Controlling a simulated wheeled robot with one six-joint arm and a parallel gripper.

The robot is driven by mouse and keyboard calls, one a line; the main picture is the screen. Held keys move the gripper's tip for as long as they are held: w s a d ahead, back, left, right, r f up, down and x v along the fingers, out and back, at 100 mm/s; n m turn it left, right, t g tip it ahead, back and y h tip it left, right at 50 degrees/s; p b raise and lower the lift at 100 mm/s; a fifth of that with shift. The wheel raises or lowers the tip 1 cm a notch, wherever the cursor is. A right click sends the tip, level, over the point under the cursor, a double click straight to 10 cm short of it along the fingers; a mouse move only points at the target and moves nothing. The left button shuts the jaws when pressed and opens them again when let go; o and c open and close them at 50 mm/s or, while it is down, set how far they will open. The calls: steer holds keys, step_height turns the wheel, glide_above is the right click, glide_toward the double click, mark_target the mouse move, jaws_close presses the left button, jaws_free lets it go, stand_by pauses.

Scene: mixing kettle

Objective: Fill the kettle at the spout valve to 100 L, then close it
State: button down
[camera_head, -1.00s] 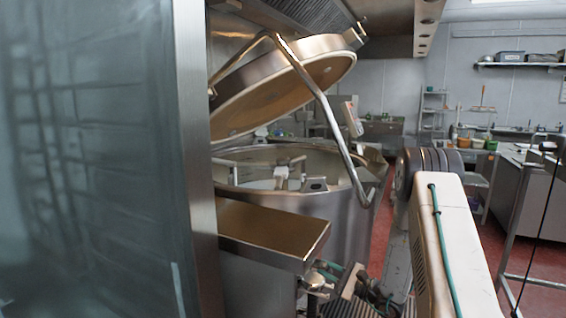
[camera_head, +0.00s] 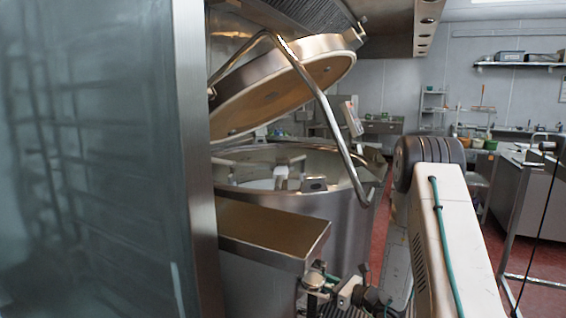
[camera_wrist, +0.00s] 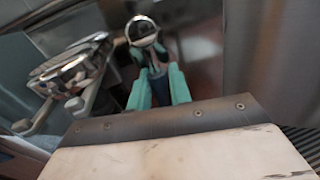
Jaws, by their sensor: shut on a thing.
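The steel mixing kettle (camera_head: 300,218) stands open in the middle of the head view, its round lid (camera_head: 285,85) tilted up above it. A pale surface shows low inside, partly hidden by the rim and mixer parts; I cannot read its volume. My gripper (camera_head: 332,278) is low at the kettle's front, beside metal valve fittings (camera_head: 313,284). In the wrist view, my gripper's teal fingers (camera_wrist: 159,88) are shut on a dark blue handle (camera_wrist: 160,84), which looks like the valve's. A round metal end (camera_wrist: 142,31) shows beyond it. The spout opening is not clear.
A steel box with a flat top (camera_head: 272,232) juts out in front of the kettle. A large glass-and-steel panel (camera_head: 90,160) fills the left. A steel counter (camera_head: 530,195) stands at right, with red floor (camera_head: 470,250) between.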

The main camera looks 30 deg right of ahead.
steer(key=c, duration=1.2)
jaws_free()
steer(key=shift+s+a+r, duration=0.1)
steer(key=shift+a, duration=0.05)
steer(key=v, duration=0.7)
